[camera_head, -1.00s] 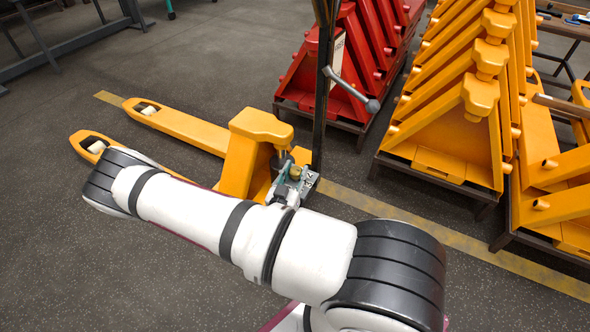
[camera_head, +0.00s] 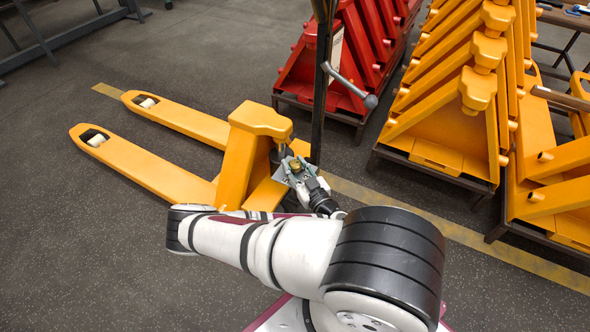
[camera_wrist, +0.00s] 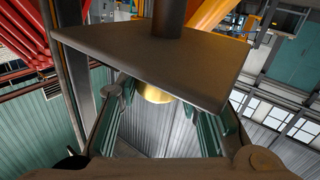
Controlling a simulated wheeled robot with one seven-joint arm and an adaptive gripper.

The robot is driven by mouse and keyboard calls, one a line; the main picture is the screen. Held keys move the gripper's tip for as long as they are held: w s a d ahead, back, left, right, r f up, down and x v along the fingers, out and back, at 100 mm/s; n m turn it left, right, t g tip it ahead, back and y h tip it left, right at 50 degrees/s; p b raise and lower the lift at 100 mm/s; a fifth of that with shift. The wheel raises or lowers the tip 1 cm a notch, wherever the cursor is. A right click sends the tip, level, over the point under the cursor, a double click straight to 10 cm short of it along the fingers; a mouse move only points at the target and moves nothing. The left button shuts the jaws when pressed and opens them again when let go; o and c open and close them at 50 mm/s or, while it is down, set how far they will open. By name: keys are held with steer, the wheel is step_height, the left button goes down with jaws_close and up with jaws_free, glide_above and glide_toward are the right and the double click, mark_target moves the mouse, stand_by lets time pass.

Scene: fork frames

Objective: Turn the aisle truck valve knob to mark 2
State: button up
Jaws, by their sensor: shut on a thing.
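The yellow aisle truck (camera_head: 250,125) stands on the floor with its two forks pointing to the upper left. A brass valve knob (camera_wrist: 155,92) shows in the wrist view under a dark plate (camera_wrist: 165,62). The knob is between the tips of my gripper (camera_wrist: 158,100), whose green-padded fingers stand on either side. My gripper is shut on it. In the head view my gripper (camera_head: 298,170) is at the base of the dark handle post. The number marks cannot be made out in either view.
The dark handle post (camera_head: 319,90) rises just behind my gripper, with a grey lever (camera_head: 350,86) on it. Red racks (camera_head: 375,50) and yellow racks (camera_head: 450,120) stand behind and to the right.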

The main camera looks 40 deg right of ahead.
mark_target(296, 164)
steer(key=shift+f+n+y+b, duration=0.15)
steer(key=shift+n+y+b, duration=0.35)
steer(key=shift+y+b, duration=0.5)
steer(key=shift+n+b, duration=0.3)
steer(key=shift+b, duration=0.4)
steer(key=o, duration=1.2)
steer(key=shift+r, duration=0.2)
step_height(296, 164, up, 10)
steer(key=shift+f, duration=0.1)
